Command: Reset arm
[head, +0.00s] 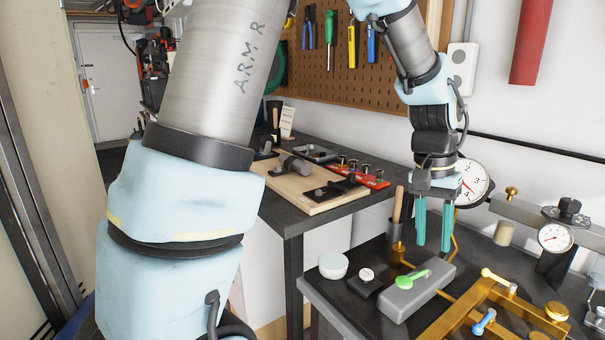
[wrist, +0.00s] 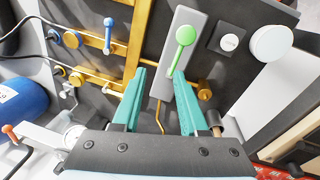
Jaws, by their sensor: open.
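My gripper (head: 433,222) hangs from my arm over the dark bench at the right of the head view, its two teal fingers pointing down and apart. In the wrist view my gripper (wrist: 160,98) is open, with nothing held between the fingers. Below it is a grey block (head: 412,294) with a green lever (head: 412,278) on top. In the wrist view the grey block (wrist: 167,88) and the green lever (wrist: 183,42) show ahead of the fingers. From these frames I cannot tell how high the fingertips are above the block.
A white round knob (head: 333,265) and a small dark switch (head: 367,281) stand left of the block. A brass frame (head: 490,300) with a blue handle (head: 484,321) is at the right. A dial (head: 472,183) is behind my gripper. A wooden board (head: 285,186) lies on the farther bench.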

